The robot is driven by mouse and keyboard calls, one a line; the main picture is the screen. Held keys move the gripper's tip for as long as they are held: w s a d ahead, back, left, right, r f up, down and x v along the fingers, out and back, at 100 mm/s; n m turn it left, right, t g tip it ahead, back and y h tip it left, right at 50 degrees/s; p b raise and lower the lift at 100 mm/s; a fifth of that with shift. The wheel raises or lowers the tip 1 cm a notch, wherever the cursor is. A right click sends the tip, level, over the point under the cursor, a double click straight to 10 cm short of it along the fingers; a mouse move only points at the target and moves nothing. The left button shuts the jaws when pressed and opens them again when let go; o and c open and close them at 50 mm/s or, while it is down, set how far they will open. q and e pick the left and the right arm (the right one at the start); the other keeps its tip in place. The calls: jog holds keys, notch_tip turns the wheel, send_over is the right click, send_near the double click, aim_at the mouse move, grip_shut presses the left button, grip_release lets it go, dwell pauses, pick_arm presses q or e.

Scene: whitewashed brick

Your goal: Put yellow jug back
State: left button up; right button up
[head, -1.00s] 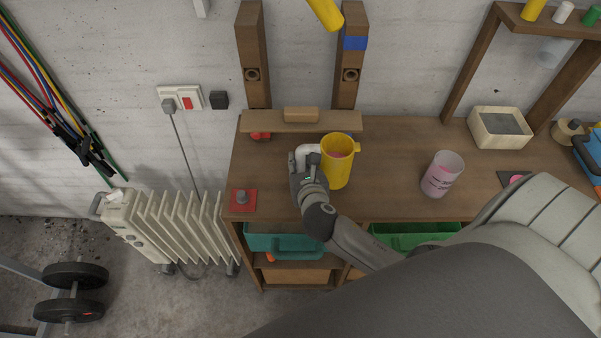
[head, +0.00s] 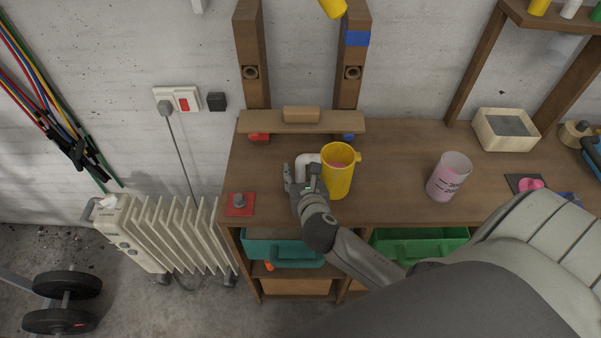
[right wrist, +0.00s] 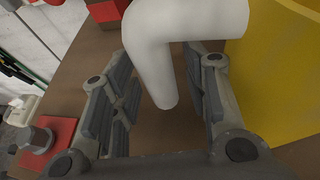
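The yellow jug (head: 340,180) has a white handle (head: 309,160) on its left and something pink inside. It is upright at the workbench's front middle and appears to stand on the top. My right gripper (head: 302,178) is at the handle. In the right wrist view its two fingers (right wrist: 163,112) are apart, on either side of the handle's hanging end (right wrist: 163,85), with gaps showing. The jug's yellow wall (right wrist: 275,75) is just right of the right finger. My left gripper is not in view.
A wooden shelf with a block (head: 301,115) stands behind the jug, between two posts. A clear cup with pink contents (head: 449,178) stands to the right. A red pad with a grey knob (head: 240,203) lies left. A radiator (head: 165,235) stands left of the bench.

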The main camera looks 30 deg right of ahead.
jog(key=shift+r, duration=0.15)
jog(key=b+v, duration=0.1)
jog(key=v, duration=1.1)
dwell(0.4)
